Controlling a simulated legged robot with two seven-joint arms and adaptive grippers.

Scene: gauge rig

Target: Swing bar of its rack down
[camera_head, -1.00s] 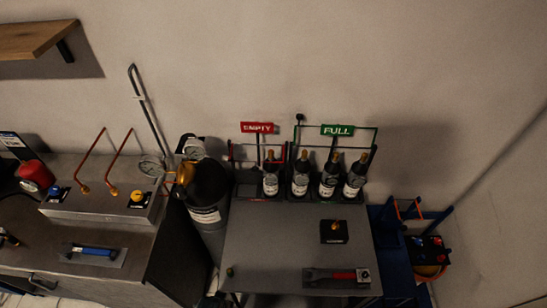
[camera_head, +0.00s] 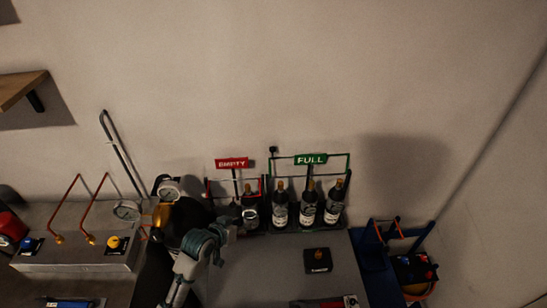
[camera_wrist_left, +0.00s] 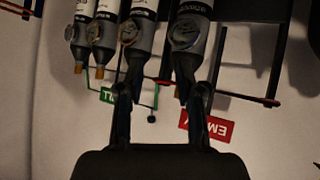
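The green rack has a green bar frame (camera_head: 350,164) standing up behind the bottles, with a green FULL sign (camera_head: 310,160) and a black knob (camera_head: 272,150) at its left end. To its left, the red rack frame (camera_head: 207,190) carries a red EMPTY sign (camera_head: 231,163). Dark bottles (camera_head: 308,205) stand in the racks. My left gripper (camera_head: 236,215) is in front of the leftmost bottle, partly covering the red rack. In the left wrist view its fingers (camera_wrist_left: 165,90) are apart, with no object visibly held. The FULL sign (camera_wrist_left: 107,95) and EMPTY sign (camera_wrist_left: 207,127) appear inverted there. My right gripper is out of view.
A dark cylinder with a gauge (camera_head: 168,190) stands left of the racks. A bench with copper pipes (camera_head: 92,205) is further left. A black box (camera_head: 318,261) lies on the grey table (camera_head: 280,270). A blue stand (camera_head: 372,265) is at right.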

